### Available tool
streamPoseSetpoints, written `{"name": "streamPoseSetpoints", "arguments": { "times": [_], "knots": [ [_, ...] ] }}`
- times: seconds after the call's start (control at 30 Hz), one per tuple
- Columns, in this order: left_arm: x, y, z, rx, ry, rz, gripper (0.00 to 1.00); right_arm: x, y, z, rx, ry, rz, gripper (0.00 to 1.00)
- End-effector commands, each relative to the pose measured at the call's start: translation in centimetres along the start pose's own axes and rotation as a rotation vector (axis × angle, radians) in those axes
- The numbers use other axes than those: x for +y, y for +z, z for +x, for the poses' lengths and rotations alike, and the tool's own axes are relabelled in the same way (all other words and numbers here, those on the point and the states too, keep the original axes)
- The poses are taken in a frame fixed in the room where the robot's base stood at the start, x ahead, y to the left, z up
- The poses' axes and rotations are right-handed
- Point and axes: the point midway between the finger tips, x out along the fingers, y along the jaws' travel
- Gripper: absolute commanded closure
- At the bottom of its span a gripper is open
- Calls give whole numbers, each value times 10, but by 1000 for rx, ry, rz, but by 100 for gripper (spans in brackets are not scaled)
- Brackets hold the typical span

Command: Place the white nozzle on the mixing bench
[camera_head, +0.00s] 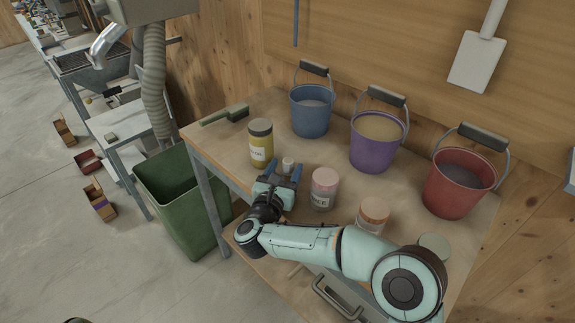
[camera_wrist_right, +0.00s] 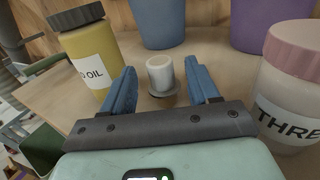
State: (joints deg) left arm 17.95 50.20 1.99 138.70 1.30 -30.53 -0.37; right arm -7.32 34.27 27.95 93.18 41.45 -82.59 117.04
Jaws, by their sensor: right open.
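The white nozzle (camera_head: 288,164) stands upright on the wooden mixing bench (camera_head: 222,135), between a yellow jar and a pink-lidded jar. In the right wrist view the white nozzle (camera_wrist_right: 160,72) has a wider grey base and stands between the blue fingers. My right gripper (camera_head: 284,174) is open, with its fingers on either side of the nozzle and a visible gap to each in the right wrist view (camera_wrist_right: 166,88). My left gripper is not in view.
A yellow oil jar (camera_head: 261,146) stands close left of the nozzle, a pink-lidded jar (camera_head: 324,188) close right. Blue (camera_head: 312,112), purple (camera_head: 377,142) and red (camera_head: 459,184) buckets line the back. A green brush (camera_head: 225,115) lies at the left. A green bin (camera_head: 180,195) stands beside the bench.

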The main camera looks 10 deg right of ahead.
Motion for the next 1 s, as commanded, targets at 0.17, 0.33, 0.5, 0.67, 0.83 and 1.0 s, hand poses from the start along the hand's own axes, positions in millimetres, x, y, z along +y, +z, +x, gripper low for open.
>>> {"name": "streamPoseSetpoints", "arguments": {
  "times": [0.17, 0.33, 0.5, 0.67, 0.83, 1.0],
  "knots": [
    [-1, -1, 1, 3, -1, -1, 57, 1, -1, -43, 0, 4, -2, 40],
    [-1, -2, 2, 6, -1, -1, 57, 1, -1, -76, 1, 3, -1, 40],
    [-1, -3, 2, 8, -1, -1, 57, 0, -1, -95, 1, 1, -1, 40],
    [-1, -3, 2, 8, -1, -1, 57, 0, -1, -100, 1, -2, -1, 40],
    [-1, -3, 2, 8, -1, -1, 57, 0, -1, -100, 1, -2, -1, 40],
    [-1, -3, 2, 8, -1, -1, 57, 0, -1, -100, 1, -2, -1, 40]
  ]
}}
